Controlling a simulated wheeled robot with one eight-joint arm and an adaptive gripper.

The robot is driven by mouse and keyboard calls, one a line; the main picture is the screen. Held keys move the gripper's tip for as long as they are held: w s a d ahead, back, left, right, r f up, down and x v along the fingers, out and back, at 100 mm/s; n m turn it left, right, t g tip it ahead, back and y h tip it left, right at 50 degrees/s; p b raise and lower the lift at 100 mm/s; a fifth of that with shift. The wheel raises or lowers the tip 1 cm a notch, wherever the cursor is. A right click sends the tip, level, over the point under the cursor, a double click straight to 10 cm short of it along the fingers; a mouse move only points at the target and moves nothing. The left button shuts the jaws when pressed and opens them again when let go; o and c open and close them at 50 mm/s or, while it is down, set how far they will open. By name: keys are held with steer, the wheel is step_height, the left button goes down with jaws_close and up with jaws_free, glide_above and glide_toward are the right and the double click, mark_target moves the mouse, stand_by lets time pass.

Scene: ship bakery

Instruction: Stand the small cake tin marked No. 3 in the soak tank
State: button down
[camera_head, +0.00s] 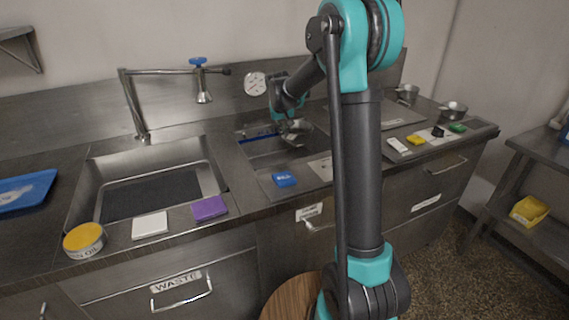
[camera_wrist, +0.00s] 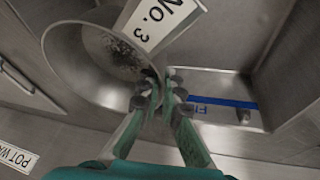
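The small cake tin (camera_wrist: 95,62) is a round grey metal tin, with a white plate reading No. 3 (camera_wrist: 160,20) beside its rim in the wrist view. My gripper (camera_wrist: 160,82) has its fingers close together at the tin's rim, with the tin's wall apparently pinched between them. In the head view my gripper (camera_head: 288,122) and the grey tin (camera_head: 298,129) are over the soak tank (camera_head: 262,148), the smaller basin right of the sink. A blue line marks the tank's wall (camera_wrist: 222,101). The tin looks tilted, and its lower part is partly hidden.
A large sink (camera_head: 150,190) with a tap (camera_head: 135,105) lies to the left. A blue sponge (camera_head: 284,179), a purple one (camera_head: 209,208), a white block (camera_head: 150,225) and a yellow-topped tin (camera_head: 85,240) line the front edge.

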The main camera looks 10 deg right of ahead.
step_height(320, 180, down, 14)
steer(key=shift+r, duration=0.1)
stand_by(0.4)
steer(key=c, duration=1.7)
jaws_free()
steer(key=v, duration=1.2)
steer(key=shift+w+d+r, duration=0.1)
